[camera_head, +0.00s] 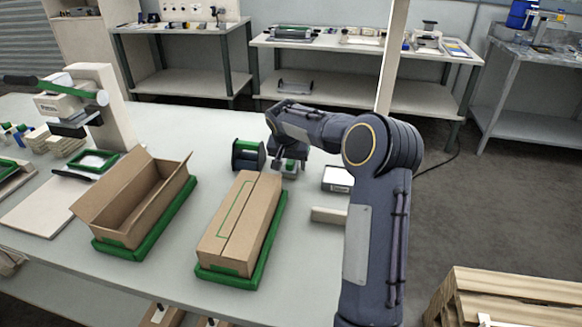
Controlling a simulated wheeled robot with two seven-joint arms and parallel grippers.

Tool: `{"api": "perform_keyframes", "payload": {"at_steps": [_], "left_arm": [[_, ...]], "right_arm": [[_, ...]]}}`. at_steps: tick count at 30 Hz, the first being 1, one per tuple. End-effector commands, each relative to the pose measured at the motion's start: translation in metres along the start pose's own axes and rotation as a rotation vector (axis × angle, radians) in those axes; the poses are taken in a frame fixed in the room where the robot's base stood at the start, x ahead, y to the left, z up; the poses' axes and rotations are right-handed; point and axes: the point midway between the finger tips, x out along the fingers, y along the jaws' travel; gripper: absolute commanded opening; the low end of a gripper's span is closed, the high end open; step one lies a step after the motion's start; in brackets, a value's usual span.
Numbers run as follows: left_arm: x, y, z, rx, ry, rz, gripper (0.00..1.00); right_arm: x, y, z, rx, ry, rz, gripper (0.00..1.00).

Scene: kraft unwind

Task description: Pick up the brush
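My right arm comes in from the lower right and bends over the table (180,273). Its gripper (281,163) points down at the table's far right part, beside a small grey and green item (290,168). The fingers are small and partly hidden, so I cannot tell whether they are open or touch the item. No brush can be made out for certain; the small item may be it. My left gripper is not in view.
A green and black spool (248,155) stands just left of the gripper. A closed carton (237,222) and an open carton (137,197) sit in green trays nearer the front. A small white-topped box (337,179) lies right of the gripper. A press (90,110) stands at left.

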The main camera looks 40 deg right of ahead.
Motion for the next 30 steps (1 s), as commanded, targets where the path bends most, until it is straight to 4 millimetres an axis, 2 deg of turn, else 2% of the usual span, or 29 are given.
{"api": "perform_keyframes", "payload": {"at_steps": [1, 9, 17, 22, 26, 30], "left_arm": [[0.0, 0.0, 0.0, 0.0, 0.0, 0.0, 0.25], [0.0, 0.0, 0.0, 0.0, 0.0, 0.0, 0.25], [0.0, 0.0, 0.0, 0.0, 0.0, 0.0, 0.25], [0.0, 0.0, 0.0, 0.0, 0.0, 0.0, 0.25], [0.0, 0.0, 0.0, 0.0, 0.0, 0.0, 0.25], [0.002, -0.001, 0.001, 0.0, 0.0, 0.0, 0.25]], "right_arm": [[0.0, 0.0, 0.0, 0.0, 0.0, 0.0, 0.48], [-0.001, 0.0, 0.0, 0.0, 0.0, 0.0, 0.16], [-0.002, 0.0, -0.001, 0.0, 0.001, -0.001, 0.16], [-0.014, -0.001, -0.006, -0.001, 0.003, -0.003, 0.16], [-0.034, -0.001, -0.013, 0.0, 0.004, -0.003, 0.16], [-0.07, -0.004, 0.0, -0.002, 0.006, -0.006, 0.16]]}}
